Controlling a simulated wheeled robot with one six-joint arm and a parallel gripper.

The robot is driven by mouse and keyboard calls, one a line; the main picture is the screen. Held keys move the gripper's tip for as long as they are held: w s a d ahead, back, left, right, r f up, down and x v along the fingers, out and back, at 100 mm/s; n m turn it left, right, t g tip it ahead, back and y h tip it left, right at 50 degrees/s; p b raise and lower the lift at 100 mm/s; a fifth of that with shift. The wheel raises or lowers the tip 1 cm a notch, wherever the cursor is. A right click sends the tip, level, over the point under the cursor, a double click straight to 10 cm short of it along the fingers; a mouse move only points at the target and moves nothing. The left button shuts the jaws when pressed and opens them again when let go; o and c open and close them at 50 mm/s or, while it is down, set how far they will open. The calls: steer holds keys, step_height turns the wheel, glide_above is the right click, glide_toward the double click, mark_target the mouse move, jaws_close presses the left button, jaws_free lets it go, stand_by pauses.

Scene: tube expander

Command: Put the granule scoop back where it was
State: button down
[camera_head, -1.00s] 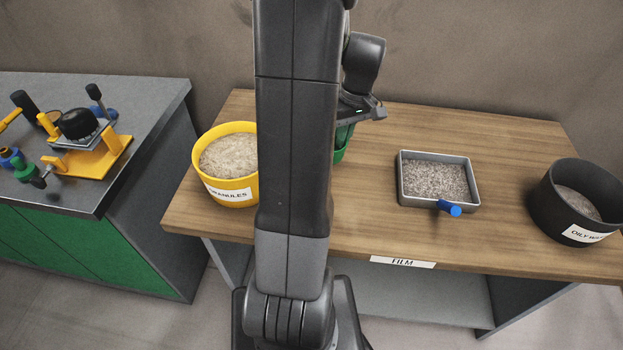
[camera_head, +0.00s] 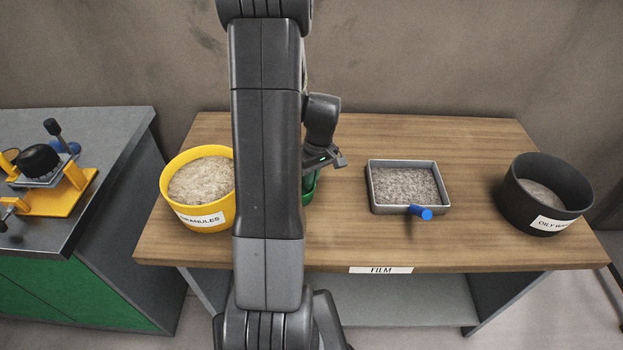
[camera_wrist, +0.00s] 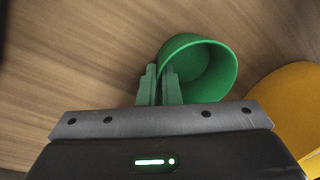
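The granule scoop is a green round cup. In the wrist view the scoop (camera_wrist: 208,68) shows its open mouth, just right of my fingers. My gripper (camera_wrist: 161,78) has its two fingers close together at the scoop's left side, shut on it there. In the head view a strip of the green scoop (camera_head: 310,188) shows right of my arm, over the wooden table; my arm hides the rest. I cannot tell whether it touches the table. The yellow granules tub (camera_head: 198,224), full of pale granules, stands left of my arm, partly hidden by it.
A grey tray (camera_head: 373,200) of grey granules with a blue handle (camera_head: 421,212) stands on the wooden table (camera_head: 462,140). A black tub (camera_head: 519,205) stands at the right. A grey bench (camera_head: 110,130) with a yellow device (camera_head: 60,198) is at the left.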

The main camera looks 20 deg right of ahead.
steer(key=shift+f, duration=0.15)
steer(key=c, duration=1.6)
jaws_free()
steer(key=r, duration=0.4)
steer(key=d+r, duration=0.1)
steer(key=r, duration=0.7)
steer(key=shift+w+d+r, duration=0.15)
steer(key=shift+w+d, duration=0.1)
steer(key=shift+d, duration=0.15)
